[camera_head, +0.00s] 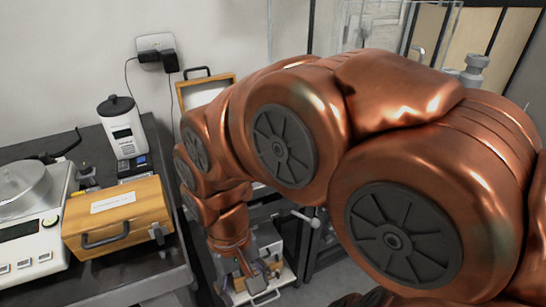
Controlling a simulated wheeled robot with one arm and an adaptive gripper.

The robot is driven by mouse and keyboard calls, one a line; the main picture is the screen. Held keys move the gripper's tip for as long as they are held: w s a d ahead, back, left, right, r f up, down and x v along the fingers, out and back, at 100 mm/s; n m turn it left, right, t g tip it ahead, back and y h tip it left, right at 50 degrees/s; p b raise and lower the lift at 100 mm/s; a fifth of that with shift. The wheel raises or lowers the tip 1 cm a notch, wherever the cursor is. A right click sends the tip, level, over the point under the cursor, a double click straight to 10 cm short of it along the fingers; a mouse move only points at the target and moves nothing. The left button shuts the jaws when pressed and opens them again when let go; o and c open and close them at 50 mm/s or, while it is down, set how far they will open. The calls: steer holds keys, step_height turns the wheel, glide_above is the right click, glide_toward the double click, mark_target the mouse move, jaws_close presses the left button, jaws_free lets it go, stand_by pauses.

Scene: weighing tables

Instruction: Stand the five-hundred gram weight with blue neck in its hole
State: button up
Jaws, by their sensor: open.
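I cannot make out a weight with a blue neck or a hole for it; my copper arm covers much of the picture. My gripper (252,272) points down at lower centre, small and partly in shadow. Its jaws are open, and I cannot see anything held between them. What lies in that case is too small and hidden to tell.
On the left dark table (128,270) stand a closed wooden case (140,208), a balance (44,243) with a metal pan and a white device with a black lid (123,138). A wooden-framed panel (205,92) and a grey knobbed object (474,68) show behind my arm.

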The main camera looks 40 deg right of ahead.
steer(key=w+d+r+m+t+y+p, duration=0.1)
steer(key=w+d+r+m+t+p, duration=0.1)
steer(key=w+d+m, duration=0.65)
steer(key=w+d+r+m+t+p, duration=0.2)
steer(key=w+d+m, duration=0.3)
steer(key=w+m, duration=0.55)
steer(key=w+d+f+m+t+h+p, duration=0.1)
steer(key=w+d+m+t+p, duration=0.15)
steer(key=d+m, duration=0.7)
steer(key=w+d+f+m+t+h+p, duration=0.1)
steer(key=w+d+m, duration=0.4)
steer(key=d, duration=0.8)
steer(key=shift+m+g, duration=0.25)
steer(key=shift+m, duration=0.3)
steer(key=shift+s+d+f+p+x, duration=0.1)
steer(key=shift+s+p+x, duration=0.15)
steer(key=shift+x, duration=0.8)
steer(key=shift+s+d+f+p+x, duration=0.1)
steer(key=shift+s+p+x, duration=0.15)
steer(key=shift+x, duration=0.8)
steer(key=shift+s+d+f+p+x, duration=0.1)
steer(key=shift+s+p+x, duration=0.15)
steer(key=shift+x, duration=0.8)
steer(key=shift+w, duration=0.1)
jaws_close()
